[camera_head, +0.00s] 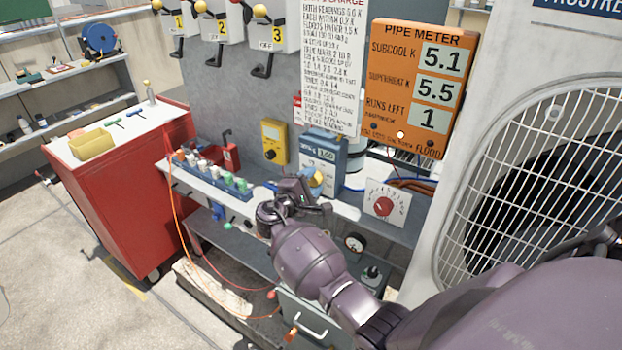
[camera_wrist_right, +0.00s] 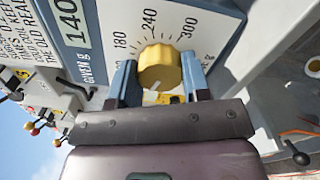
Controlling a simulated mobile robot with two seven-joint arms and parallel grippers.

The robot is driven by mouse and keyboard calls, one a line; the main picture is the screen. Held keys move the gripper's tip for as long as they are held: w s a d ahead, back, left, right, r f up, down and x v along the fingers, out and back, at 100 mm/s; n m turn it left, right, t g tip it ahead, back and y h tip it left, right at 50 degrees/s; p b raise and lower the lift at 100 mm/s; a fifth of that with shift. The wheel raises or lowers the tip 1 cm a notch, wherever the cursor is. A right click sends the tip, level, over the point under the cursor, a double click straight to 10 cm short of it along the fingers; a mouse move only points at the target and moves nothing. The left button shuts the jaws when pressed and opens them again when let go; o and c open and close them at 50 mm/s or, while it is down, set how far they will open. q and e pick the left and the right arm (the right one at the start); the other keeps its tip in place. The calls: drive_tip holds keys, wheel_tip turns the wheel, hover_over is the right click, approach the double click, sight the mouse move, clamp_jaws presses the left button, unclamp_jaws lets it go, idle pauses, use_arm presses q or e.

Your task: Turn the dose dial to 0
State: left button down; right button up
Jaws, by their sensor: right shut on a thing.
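The dose dial is a yellow knob (camera_wrist_right: 160,67) on a pale scale plate, where 180, 240 and 300 can be read. A white mark on the knob points toward the lower left of the wrist view. My right gripper (camera_wrist_right: 159,78) has its two blue-grey fingers on either side of the knob and is shut on it. In the head view the knob (camera_head: 316,179) shows on the blue dosing box (camera_head: 325,143), partly hidden by my right gripper (camera_head: 307,188). The box's display (camera_wrist_right: 70,13) reads 140 beside the words GIVEN g. My left gripper is out of view.
An orange pipe meter (camera_head: 418,87) hangs behind. A yellow meter (camera_head: 273,142) and a row of coloured-topped bottles (camera_head: 220,178) stand left of the box. A red-knob dial plate (camera_head: 386,204) is right. A red cabinet (camera_head: 118,208) and fan grille (camera_head: 540,170) flank the bench.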

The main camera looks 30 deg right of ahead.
drive_tip(key=n, duration=0.4)
drive_tip(key=shift+n, duration=2.1)
drive_tip(key=o, duration=0.9)
drive_tip(key=shift+a, duration=0.1)
drive_tip(key=b+v, duration=0.1)
drive_tip(key=v, duration=0.9)
drive_tip(key=shift+s+a, duration=0.15)
drive_tip(key=shift+a, duration=0.2)
